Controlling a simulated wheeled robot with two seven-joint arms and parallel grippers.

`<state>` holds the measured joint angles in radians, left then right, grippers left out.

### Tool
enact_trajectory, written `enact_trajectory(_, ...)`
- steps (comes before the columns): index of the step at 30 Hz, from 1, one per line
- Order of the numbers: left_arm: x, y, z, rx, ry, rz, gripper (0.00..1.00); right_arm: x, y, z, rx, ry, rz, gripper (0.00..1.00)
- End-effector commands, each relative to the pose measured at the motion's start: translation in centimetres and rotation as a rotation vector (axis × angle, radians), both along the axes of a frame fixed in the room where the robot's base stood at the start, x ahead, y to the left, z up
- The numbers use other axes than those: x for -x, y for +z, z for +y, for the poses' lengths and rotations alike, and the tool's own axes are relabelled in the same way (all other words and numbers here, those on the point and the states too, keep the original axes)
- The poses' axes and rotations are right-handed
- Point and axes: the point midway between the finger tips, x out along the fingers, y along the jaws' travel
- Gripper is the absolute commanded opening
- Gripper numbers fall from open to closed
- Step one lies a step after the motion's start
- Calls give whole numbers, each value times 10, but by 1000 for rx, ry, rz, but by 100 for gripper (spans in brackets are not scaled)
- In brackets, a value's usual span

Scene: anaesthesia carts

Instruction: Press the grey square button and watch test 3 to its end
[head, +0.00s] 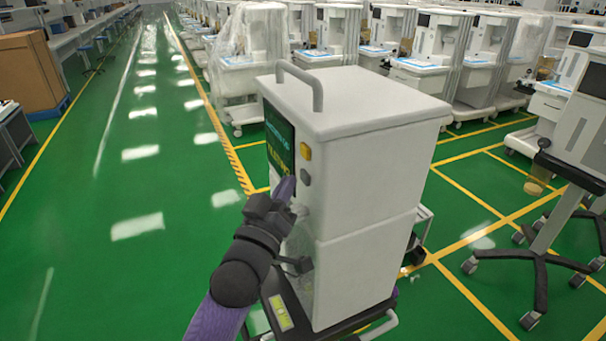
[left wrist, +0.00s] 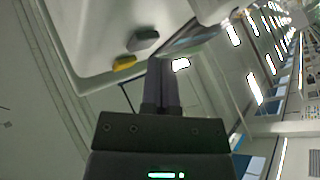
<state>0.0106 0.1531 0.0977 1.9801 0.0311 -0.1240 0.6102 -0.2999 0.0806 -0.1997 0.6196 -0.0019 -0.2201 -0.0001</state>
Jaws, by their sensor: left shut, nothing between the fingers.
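A white cart (head: 365,190) stands in front of me. The grey square button (head: 306,177) is on its narrow front face, just below a yellow button (head: 305,151). A dark screen (head: 279,138) with green and yellow lettering is seen at a steep slant; I cannot read it. My left gripper (head: 286,186) is shut and empty, its tips close to the front face, left of and slightly below the grey button. In the left wrist view the shut fingers (left wrist: 162,65) point near the grey button (left wrist: 143,40) and yellow button (left wrist: 124,62), apart from both. My right gripper is not in view.
A grey handle (head: 300,82) rises from the cart top. A wheeled stand (head: 545,240) is at the right. Rows of carts (head: 430,60) fill the back. A brown crate (head: 30,72) is at the left. The green floor between is clear.

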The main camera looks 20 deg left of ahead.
Motion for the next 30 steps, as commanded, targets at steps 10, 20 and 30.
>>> enact_trajectory(10,3,0,2,0,0,0,0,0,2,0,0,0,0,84)
enact_trajectory(20,27,1,23,-2,1,1,0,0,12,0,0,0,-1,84)
enact_trajectory(30,40,0,34,0,0,-1,0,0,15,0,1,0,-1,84)
